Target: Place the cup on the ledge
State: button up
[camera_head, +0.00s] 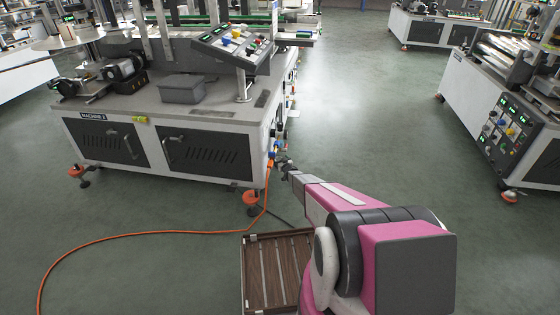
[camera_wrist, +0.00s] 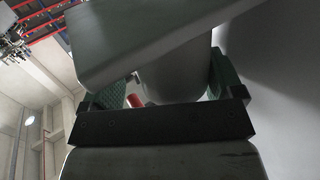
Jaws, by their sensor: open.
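My gripper (camera_head: 284,162) reaches low beside the right end of the machine labelled MACHINE 2. In the wrist view my gripper (camera_wrist: 168,85) is open, with green-padded fingers at left and right. A pale, rounded body (camera_wrist: 178,78), which looks like the cup, is between the fingers. I cannot tell whether they touch it. A grey slab (camera_wrist: 140,35) crosses in front of it and hides part of it. I cannot tell whether this slab is the ledge. No cup can be made out in the head view.
MACHINE 2 (camera_head: 160,105) stands at the left, with a grey box (camera_head: 188,88) on its top. An orange cable (camera_head: 140,234) runs over the floor. A brown slatted tray (camera_head: 276,270) is beside my arm. Another machine (camera_head: 500,115) is at right, with clear floor between.

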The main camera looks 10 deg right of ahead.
jog(key=v, duration=1)
jog(key=s+d+r+m+g+h, duration=0.25)
jog(key=s+r+g+h, duration=0.35)
jog(key=s+r, duration=1)
jog(key=s+a+r+g, duration=0.1)
jog(key=s+r+g, duration=0.2)
jog(key=s+r, duration=0.3)
jog(key=s+a+r+g, duration=0.2)
jog(key=s+r+g, duration=0.2)
jog(key=s, duration=1)
jog(key=s+a+r+g+y, duration=0.1)
jog(key=s+a+r+g, duration=0.1)
jog(key=s+r, duration=0.8)
jog(key=shift+s+a+r+m+g, duration=0.15)
jog(key=shift+s+a+m+g, duration=0.2)
jog(key=shift+g, duration=0.55)
jog(key=shift+d, duration=0.1)
